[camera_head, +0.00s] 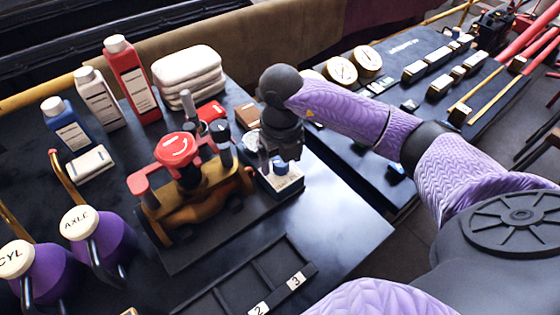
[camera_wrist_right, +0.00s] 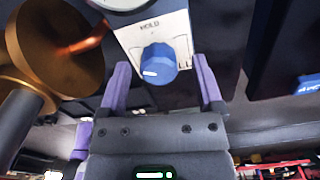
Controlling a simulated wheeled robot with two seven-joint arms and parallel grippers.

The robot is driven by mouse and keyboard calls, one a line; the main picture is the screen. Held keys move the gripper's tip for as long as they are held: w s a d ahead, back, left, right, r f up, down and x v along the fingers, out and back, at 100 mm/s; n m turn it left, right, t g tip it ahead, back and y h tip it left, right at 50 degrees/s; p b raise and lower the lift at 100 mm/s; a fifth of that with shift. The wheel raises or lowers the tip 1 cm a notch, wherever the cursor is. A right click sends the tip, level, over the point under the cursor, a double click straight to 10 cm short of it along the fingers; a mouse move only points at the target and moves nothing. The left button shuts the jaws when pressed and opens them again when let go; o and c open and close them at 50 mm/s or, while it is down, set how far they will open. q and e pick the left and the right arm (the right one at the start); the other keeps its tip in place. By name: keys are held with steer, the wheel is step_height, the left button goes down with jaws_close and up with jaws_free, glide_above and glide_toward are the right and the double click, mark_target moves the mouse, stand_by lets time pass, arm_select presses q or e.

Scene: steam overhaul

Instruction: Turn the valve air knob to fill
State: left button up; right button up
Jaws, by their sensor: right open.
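The valve air knob (camera_wrist_right: 158,62) is a blue round knob on a white plate (camera_wrist_right: 178,27) in the right wrist view. Its white mark points to the lower left of that picture. The plate reads HOLD above the knob; lettering to its right is partly hidden by a finger. My right gripper (camera_wrist_right: 161,64) is open, with one purple finger on each side of the knob and visible gaps between. In the head view my right gripper (camera_head: 280,160) hangs over the blue knob (camera_head: 284,168) on its pale box. My left gripper is not in view.
A brass valve body with a red cap (camera_head: 175,148) stands just left of the knob box. A round gauge (camera_head: 250,140) sits close by. Bottles, folded cloths (camera_head: 188,75) and purple oil cans (camera_head: 105,245) stand farther left. The table's front right corner is clear.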

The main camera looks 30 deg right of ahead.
steer(key=shift+f, duration=0.35)
jaws_close()
